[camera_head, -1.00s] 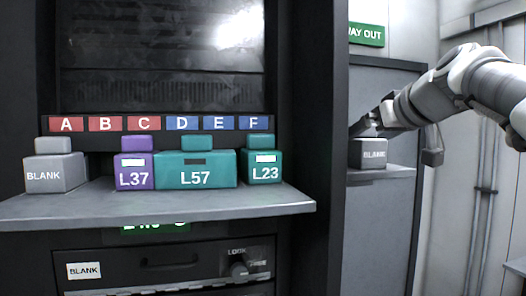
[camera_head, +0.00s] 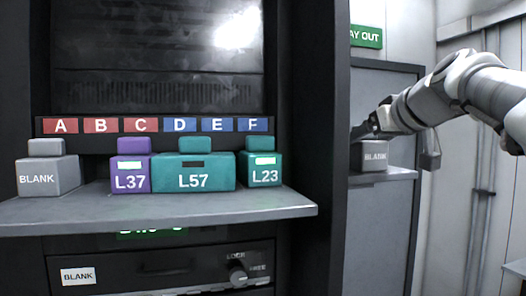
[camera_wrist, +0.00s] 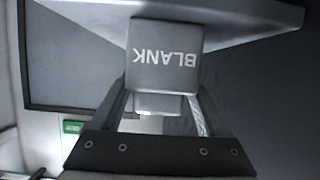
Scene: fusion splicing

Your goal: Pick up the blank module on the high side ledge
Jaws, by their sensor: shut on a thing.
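The grey blank module (camera_head: 374,156) is at the high side ledge (camera_head: 384,175), right of the cabinet. Its printed face shows upside down in the wrist view (camera_wrist: 162,57). My gripper (camera_head: 366,131) reaches it from above right. In the wrist view my gripper (camera_wrist: 158,104) has one finger on each side of the module's small top knob and is shut on it. The module looks upright, with its base at the ledge surface; I cannot tell whether there is a small gap.
Left of the ledge, a wide shelf (camera_head: 160,208) carries another blank module (camera_head: 48,176), purple L37 (camera_head: 130,174), teal L57 (camera_head: 194,172) and teal L23 (camera_head: 262,170). A dark cabinet post (camera_head: 333,120) stands between shelf and ledge. A drawer (camera_head: 160,270) lies below the shelf.

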